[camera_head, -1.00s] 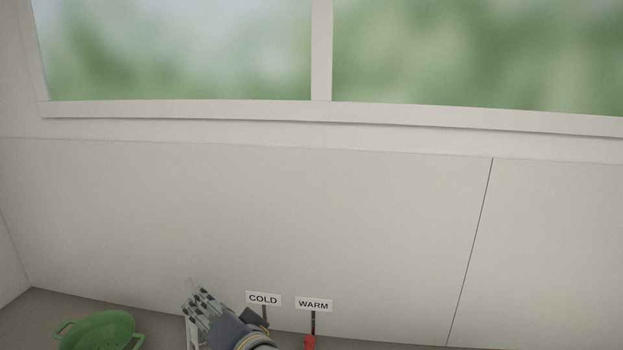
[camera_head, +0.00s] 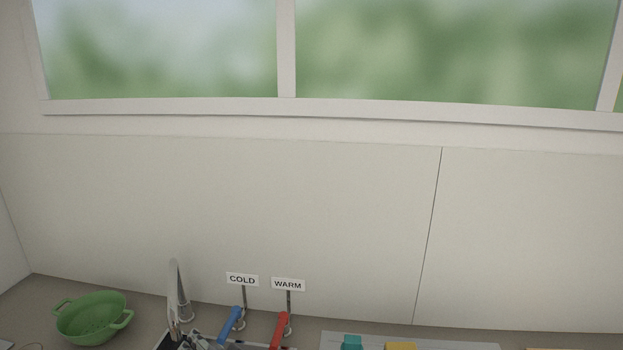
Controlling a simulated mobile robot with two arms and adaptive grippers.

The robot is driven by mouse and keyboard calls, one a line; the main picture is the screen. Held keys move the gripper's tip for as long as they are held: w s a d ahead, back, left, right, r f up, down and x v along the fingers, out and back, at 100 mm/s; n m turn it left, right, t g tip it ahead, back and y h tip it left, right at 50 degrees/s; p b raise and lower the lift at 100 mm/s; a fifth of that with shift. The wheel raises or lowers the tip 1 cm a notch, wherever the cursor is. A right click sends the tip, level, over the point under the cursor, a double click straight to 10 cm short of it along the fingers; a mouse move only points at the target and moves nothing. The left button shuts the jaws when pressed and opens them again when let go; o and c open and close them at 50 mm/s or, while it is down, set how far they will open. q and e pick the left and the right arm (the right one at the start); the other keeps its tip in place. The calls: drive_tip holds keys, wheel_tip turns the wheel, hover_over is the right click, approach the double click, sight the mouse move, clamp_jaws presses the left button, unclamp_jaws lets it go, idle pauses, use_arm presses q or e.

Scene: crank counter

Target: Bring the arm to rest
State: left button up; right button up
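My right gripper (camera_head: 200,342) shows only as dark grey parts at the bottom edge, in front of the tap and below the blue handle. Most of it is cut off, so I cannot tell whether it is open or shut. The blue handle (camera_head: 230,325) stands tilted under the COLD sign (camera_head: 242,280). The red handle (camera_head: 279,328) stands tilted under the WARM sign (camera_head: 288,284). I see no grip on either handle. The metal tap (camera_head: 178,290) rises to the left of them. My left gripper is not in view.
A green colander (camera_head: 92,318) sits on the counter at the left. At the bottom right is a pale tray or board (camera_head: 450,345) with a teal item (camera_head: 352,342) and a yellow item (camera_head: 400,346). The wall and window above are clear.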

use_arm(q)
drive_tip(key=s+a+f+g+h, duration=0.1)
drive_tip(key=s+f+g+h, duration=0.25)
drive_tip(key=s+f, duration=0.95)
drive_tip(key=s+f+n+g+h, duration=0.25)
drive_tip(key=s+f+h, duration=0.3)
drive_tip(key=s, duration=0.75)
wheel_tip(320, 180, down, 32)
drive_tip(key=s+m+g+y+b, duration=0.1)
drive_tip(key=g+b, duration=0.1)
drive_tip(key=b, duration=0.5)
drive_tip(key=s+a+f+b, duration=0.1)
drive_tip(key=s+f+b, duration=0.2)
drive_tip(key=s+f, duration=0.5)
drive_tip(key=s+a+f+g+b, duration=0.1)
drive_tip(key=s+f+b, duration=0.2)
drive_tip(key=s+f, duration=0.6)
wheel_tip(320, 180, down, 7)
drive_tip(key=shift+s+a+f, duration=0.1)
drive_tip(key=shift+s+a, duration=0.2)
use_arm(e)
wheel_tip(320, 180, down, 13)
drive_tip(key=shift+s+d, duration=0.3)
drive_tip(key=shift+s, duration=0.15)
drive_tip(key=shift+a+f, duration=0.1)
drive_tip(key=shift+a, duration=0.1)
